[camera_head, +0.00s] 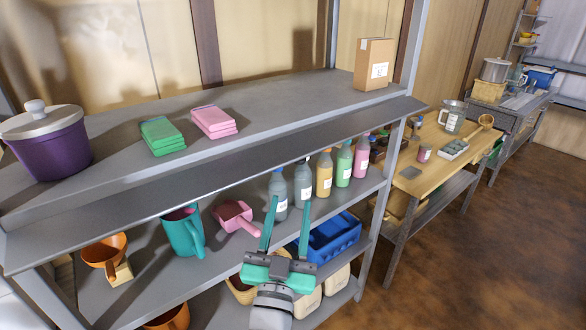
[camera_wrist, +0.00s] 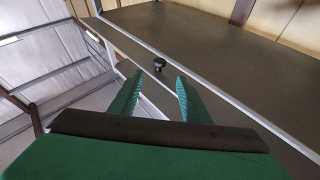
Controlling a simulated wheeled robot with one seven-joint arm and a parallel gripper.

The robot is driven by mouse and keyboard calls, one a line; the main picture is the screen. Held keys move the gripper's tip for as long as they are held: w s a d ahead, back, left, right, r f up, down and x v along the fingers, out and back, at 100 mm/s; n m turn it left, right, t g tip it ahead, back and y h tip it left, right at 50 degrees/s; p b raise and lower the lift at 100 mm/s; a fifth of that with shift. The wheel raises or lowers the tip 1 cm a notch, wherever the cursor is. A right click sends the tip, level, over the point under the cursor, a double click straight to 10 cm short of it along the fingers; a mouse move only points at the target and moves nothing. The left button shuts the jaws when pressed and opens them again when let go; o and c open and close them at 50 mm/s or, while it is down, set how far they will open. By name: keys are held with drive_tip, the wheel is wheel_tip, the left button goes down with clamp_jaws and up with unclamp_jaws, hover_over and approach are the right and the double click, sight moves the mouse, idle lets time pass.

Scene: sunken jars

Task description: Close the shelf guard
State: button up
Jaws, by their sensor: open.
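The shelf guard (camera_head: 225,172) is a long dark grey panel along the front edge of the upper shelf (camera_head: 290,105). It leans outward and down from that edge rather than standing upright. My gripper (camera_head: 289,203) is below the guard, in front of the bottles, with its teal fingers pointing up. The fingers are apart with nothing between them. In the wrist view, my gripper (camera_wrist: 159,78) points up at a broad dark panel with a pale edge. A small dark knob (camera_wrist: 160,65) shows just beyond and between the fingertips; I cannot tell whether they touch it.
A purple pot (camera_head: 50,143), green packs (camera_head: 162,135), pink packs (camera_head: 213,121) and a carton (camera_head: 374,64) stand on the upper shelf. Several bottles (camera_head: 324,172), a teal jug (camera_head: 183,230) and a blue crate (camera_head: 335,238) are below. Floor at right is clear.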

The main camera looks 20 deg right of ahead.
sight(298, 163)
drive_tip(key=x, duration=0.9)
drive_tip(key=shift+w+d+r, duration=0.1)
drive_tip(key=shift+r, duration=0.3)
drive_tip(key=shift+x, duration=0.95)
